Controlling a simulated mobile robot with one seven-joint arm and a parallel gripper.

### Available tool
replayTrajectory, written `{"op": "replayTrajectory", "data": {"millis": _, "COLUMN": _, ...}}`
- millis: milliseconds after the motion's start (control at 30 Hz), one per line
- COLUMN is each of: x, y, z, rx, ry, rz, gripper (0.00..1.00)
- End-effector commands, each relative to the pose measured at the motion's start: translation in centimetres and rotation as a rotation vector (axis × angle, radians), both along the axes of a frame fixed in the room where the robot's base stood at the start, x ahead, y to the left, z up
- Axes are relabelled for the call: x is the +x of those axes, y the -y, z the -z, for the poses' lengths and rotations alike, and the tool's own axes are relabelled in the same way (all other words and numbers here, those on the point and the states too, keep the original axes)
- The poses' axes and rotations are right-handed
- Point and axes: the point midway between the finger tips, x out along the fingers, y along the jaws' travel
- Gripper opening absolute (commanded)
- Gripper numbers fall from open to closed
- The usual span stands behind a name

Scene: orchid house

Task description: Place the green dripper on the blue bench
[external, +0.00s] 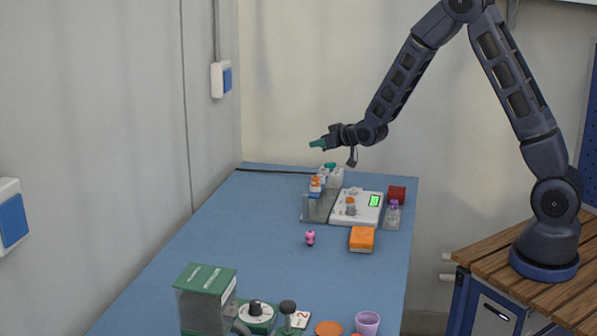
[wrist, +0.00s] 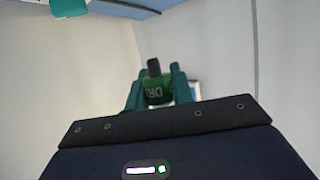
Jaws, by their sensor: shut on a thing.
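The green dripper (wrist: 158,92) has a dark cap and white lettering, of which "DR" shows. It sits between the two teal fingers of my gripper (wrist: 155,82) in the wrist view, and they are shut on it. In the external view my gripper (external: 318,143) is raised above the far end of the blue bench (external: 245,240), pointing left. I cannot make out the dripper apart from the teal fingers there. The bench is long and its near half has a wide bare area on the left.
Below my gripper, several small bottles (external: 316,187) stand on a grey tray beside a white scale (external: 346,215). An orange block (external: 361,239), a pink figure (external: 310,238) and a green-topped box (external: 206,279) stand nearer. A purple cup (external: 367,324) is at the front.

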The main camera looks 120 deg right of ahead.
Motion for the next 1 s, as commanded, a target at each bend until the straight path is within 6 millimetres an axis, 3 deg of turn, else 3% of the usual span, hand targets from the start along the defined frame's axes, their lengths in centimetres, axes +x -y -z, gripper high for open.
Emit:
{"op": "replayTrajectory", "data": {"millis": 100, "x": -0.1, "y": 0.0, "z": 2.0, "rx": 0.001, "ry": 0.000, "rz": 0.001, "gripper": 0.00}}
{"op": "replayTrajectory", "data": {"millis": 367, "x": 0.0, "y": 0.0, "z": 3.4, "rx": 0.000, "ry": 0.000, "rz": 0.001, "gripper": 0.00}}
{"op": "replayTrajectory", "data": {"millis": 667, "x": 0.0, "y": 0.0, "z": 7.0, "rx": 0.002, "ry": -0.001, "rz": 0.000, "gripper": 0.00}}
{"op": "replayTrajectory", "data": {"millis": 1000, "x": 0.0, "y": 0.0, "z": 7.4, "rx": -0.001, "ry": 0.000, "rz": 0.000, "gripper": 0.00}}
